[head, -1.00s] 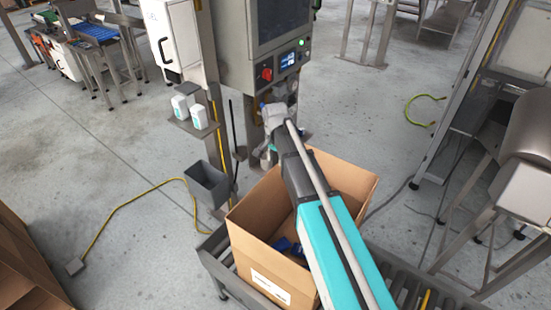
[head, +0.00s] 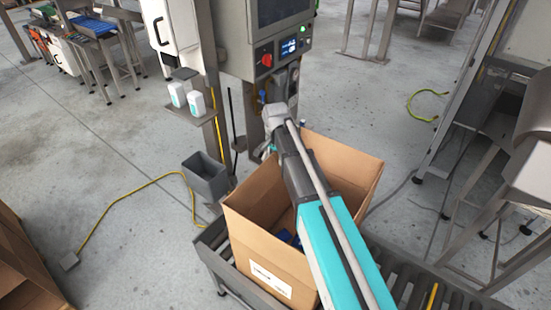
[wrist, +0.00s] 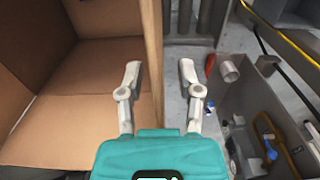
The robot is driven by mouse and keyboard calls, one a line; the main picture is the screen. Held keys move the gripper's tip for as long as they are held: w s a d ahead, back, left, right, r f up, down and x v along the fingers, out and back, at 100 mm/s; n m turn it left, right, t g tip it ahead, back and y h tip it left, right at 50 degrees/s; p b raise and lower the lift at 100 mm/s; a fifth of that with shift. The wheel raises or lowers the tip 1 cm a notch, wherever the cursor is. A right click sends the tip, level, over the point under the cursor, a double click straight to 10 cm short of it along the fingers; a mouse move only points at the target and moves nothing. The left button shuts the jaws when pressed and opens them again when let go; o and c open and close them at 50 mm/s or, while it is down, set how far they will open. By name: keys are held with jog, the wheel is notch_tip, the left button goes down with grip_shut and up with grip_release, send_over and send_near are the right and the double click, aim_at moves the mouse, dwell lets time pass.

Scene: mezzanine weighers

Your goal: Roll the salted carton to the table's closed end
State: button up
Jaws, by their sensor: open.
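An open brown carton (head: 262,248) stands upright on the grey roller table (head: 418,287), near its left end. It has a white label, too small to read, and blue items inside. In the wrist view the carton's empty-looking inner side (wrist: 75,85) fills the left. My gripper (wrist: 160,78) is open and empty. Its left finger lies over the carton side of the picture and its right finger over the outside, with a carton wall between them. I cannot tell how deep the wall sits between them. In the head view my arm crosses over the carton and hides part of it.
A grey bin (head: 205,177) stands on the floor left of the carton. A control cabinet (head: 266,38) on a post rises behind it. A yellow cable (head: 118,203) crosses the floor at left. Another brown box (head: 28,270) is at lower left.

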jog(key=shift+f, duration=0.4)
jog(key=shift+c, duration=0.3)
grip_shut()
